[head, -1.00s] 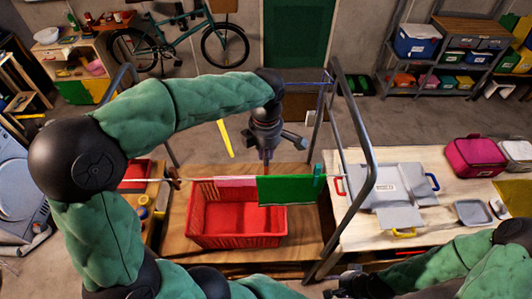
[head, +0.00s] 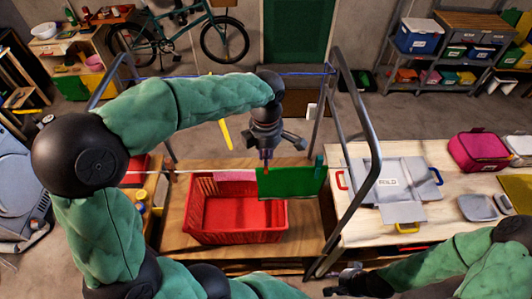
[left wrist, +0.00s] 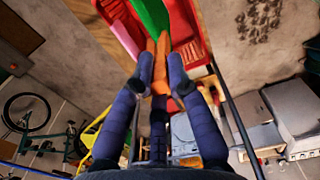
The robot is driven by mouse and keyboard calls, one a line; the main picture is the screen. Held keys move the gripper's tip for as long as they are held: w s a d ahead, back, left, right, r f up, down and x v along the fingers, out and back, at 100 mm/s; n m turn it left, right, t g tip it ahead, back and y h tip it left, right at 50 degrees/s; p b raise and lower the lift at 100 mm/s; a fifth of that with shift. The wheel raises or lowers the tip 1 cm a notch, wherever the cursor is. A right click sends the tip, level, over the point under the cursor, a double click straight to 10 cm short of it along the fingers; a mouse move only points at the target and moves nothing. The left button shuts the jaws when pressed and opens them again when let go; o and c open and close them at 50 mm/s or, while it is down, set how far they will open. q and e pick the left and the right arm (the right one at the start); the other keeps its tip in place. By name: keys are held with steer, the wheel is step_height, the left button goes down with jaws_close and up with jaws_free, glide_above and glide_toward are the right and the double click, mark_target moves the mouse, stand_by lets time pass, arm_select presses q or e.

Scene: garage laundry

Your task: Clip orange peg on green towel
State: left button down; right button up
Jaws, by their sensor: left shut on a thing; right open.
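The green towel (head: 291,182) hangs over the line of the drying rack, above the right side of the red basket. A green peg (head: 319,161) sits at its right end. My left gripper (head: 267,152) is above the towel's left end in the head view. In the left wrist view, its fingers (left wrist: 160,82) are shut on the orange peg (left wrist: 160,68). The peg's tip overlaps the green towel (left wrist: 150,16); I cannot tell whether its jaws straddle the cloth. My right gripper (head: 345,280) is low at the bottom edge, open, away from the towel.
The red basket (head: 235,237) stands below on a wooden table. The rack's metal frame (head: 360,150) rises right of the towel. A worktop with a grey box (head: 388,181) is further right.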

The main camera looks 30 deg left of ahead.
arm_select(q)
steer(key=shift+f+b, duration=1.35)
steer(key=shift+f, duration=0.55)
steer(key=c, duration=1.1)
jaws_free()
steer(key=shift+r, duration=0.1)
steer(key=shift+c, duration=0.2)
step_height(320, 180, up, 12)
steer(key=shift+r, duration=0.1)
